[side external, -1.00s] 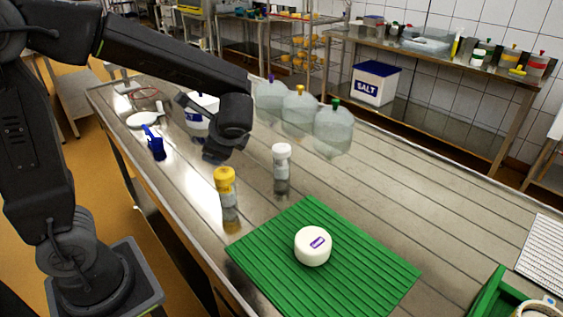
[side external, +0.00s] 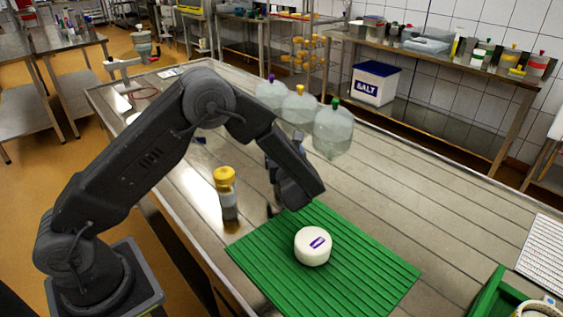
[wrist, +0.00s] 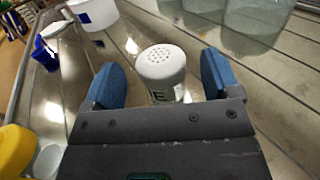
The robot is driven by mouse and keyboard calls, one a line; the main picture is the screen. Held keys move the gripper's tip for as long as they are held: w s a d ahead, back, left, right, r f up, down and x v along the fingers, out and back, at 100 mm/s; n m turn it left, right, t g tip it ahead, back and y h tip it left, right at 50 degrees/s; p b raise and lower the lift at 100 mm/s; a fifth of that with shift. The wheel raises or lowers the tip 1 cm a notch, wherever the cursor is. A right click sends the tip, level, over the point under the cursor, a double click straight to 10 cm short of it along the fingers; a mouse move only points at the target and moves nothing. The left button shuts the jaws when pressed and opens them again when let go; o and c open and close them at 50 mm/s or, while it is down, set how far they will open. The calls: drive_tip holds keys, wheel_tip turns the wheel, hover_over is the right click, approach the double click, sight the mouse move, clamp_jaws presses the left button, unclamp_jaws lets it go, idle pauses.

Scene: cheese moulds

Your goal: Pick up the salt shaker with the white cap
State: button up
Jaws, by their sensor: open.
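The white-capped salt shaker (wrist: 162,72) stands upright in the wrist view, its perforated cap between the two blue fingers of my gripper (wrist: 160,84). There is a visible gap on each side of the cap, and the fingers are open. In the side external view my gripper (side external: 277,178) is low over the table just behind the green mat, and my arm hides the white-capped shaker there. A yellow-capped shaker (side external: 226,193) stands upright to the left of my gripper; its yellow cap also shows at the lower left of the wrist view (wrist: 14,150).
Several clear jars with coloured knobs (side external: 333,130) stand behind my gripper. A green ribbed mat (side external: 360,278) carries a white cheese (side external: 312,246) in front of it. A blue object (wrist: 44,54) and a white tub (wrist: 95,13) show in the wrist view.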

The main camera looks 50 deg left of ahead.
wheel_tip(320, 180, down, 3)
drive_tip(key=shift+f, duration=0.2)
drive_tip(key=shift+f+x, duration=0.25)
drive_tip(key=shift+x, duration=0.8)
drive_tip(key=shift+w+a, duration=0.2)
drive_tip(key=shift+a, duration=0.2)
drive_tip(key=shift+c, duration=0.4)
drive_tip(key=c, duration=0.9)
drive_tip(key=shift+r, duration=0.1)
